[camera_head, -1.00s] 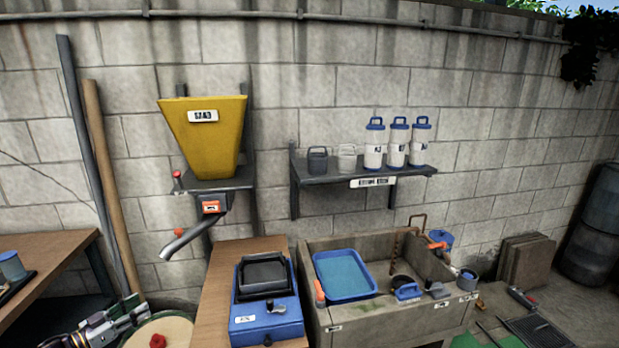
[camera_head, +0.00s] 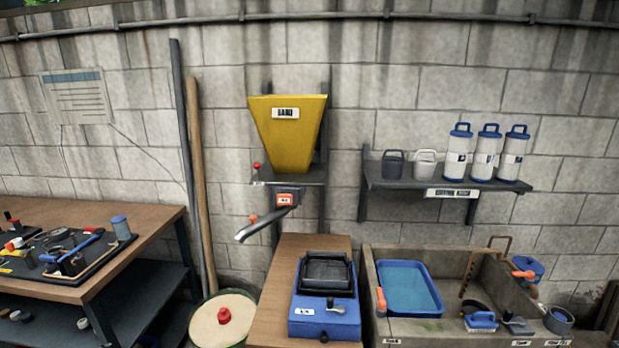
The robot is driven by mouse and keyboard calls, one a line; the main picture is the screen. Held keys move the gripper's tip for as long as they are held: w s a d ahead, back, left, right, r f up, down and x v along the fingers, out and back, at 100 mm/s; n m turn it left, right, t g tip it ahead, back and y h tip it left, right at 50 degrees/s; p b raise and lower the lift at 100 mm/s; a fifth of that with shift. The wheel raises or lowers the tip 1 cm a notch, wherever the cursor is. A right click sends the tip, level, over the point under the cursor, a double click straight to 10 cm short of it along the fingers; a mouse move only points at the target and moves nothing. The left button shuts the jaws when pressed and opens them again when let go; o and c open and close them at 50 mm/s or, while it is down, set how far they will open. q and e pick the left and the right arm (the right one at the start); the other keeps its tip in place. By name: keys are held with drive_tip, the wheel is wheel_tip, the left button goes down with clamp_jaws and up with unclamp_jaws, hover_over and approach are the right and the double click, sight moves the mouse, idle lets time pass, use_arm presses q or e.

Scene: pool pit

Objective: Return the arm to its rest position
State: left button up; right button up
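Neither of my arms nor grippers shows in the head view now. No task object is named beyond the arm itself. The view faces a block wall with a yellow hopper (camera_head: 287,135) on a bracket, its grey spout (camera_head: 263,222) pointing down to the left. Below it, a blue device with a black tray on top (camera_head: 325,300) stands on a narrow wooden bench (camera_head: 272,318). Whether either gripper holds anything cannot be seen.
A stone sink (camera_head: 420,328) with a blue tray (camera_head: 408,288) stands at right. A wall shelf (camera_head: 450,184) carries cups and white-blue canisters. A wooden table (camera_head: 150,220) with a tool mat is at left. A round-lidded drum (camera_head: 205,322) with a red knob stands between.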

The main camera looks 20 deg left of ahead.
use_arm(q)
drive_tip(key=s+a+f+g+y, duration=0.25)
drive_tip(key=s+a, duration=0.25)
drive_tip(key=s, duration=0.6)
drive_tip(key=s+a+f+g+y, duration=0.1)
drive_tip(key=s+a+g, duration=0.3)
drive_tip(key=s, duration=0.7)
drive_tip(key=s+d+f+n+h, duration=0.1)
drive_tip(key=s+d+f+h, duration=0.15)
drive_tip(key=d+f, duration=0.95)
drive_tip(key=s+d+f+h, duration=0.25)
drive_tip(key=d+f, duration=0.65)
drive_tip(key=d, duration=0.7)
drive_tip(key=s+d+f+h, duration=0.1)
drive_tip(key=d+f, duration=0.2)
drive_tip(key=d, duration=0.9)
drive_tip(key=s+d+f+n+h, duration=0.1)
drive_tip(key=d+f, duration=0.2)
drive_tip(key=d, duration=0.8)
drive_tip(key=s+d+f+h, duration=0.1)
drive_tip(key=d+f, duration=0.2)
drive_tip(key=d, duration=0.9)
drive_tip(key=shift+s+d+n+g, duration=0.25)
drive_tip(key=shift+d+n+g, duration=0.05)
drive_tip(key=shift+g, duration=0.05)
use_arm(e)
drive_tip(key=shift+s, duration=0.55)
